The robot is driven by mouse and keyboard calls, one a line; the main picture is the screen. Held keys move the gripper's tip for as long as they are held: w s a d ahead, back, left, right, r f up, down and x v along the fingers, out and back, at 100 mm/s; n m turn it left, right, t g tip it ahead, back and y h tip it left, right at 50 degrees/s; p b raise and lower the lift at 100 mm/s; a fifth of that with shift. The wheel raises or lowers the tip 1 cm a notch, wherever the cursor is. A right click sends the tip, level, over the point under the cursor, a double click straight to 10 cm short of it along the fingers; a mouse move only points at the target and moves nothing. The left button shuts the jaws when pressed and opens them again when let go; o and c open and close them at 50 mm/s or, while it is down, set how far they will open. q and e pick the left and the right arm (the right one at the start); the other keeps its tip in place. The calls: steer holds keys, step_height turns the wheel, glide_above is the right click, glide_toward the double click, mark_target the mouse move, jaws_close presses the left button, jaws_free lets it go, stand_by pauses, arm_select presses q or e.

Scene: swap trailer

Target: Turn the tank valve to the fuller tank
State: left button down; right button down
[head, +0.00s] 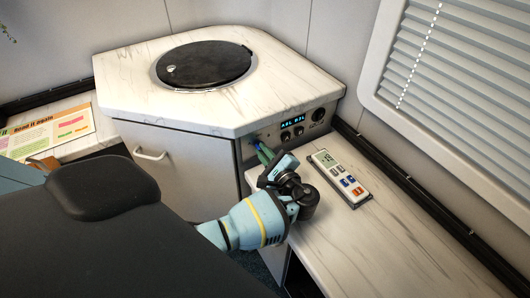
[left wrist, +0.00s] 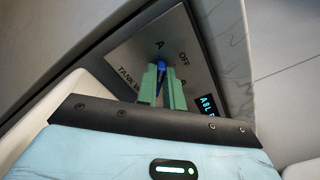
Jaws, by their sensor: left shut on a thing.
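The tank valve has a blue handle (left wrist: 161,70) on a metal panel (left wrist: 190,50) marked A, OFF, B and TANK VALVE. The handle lies just below the letter A; its exact pointing is partly hidden by my fingers. In the head view, the panel (head: 275,137) is on the front of the counter. My left gripper (head: 264,153) reaches it from below; its green fingers (left wrist: 161,84) are shut on the blue handle. A lit display (head: 292,123) shows an A and a B reading; the digits are too small to read surely. My right gripper is not in view.
A marble-look counter (head: 120,85) with a round black lid (head: 204,64) stands above the panel. A remote (head: 340,178) lies on the lower ledge (head: 375,235) right of my gripper. A window blind (head: 455,60) is at the right. A colourful sheet (head: 50,130) lies at the left.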

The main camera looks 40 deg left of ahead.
arm_select(q)
steer(key=shift+f+n, duration=0.15)
steer(key=shift+n, duration=0.55)
steer(key=c, duration=1.5)
jaws_free()
steer(key=shift+b+v, duration=0.4)
steer(key=shift+v, duration=3.55)
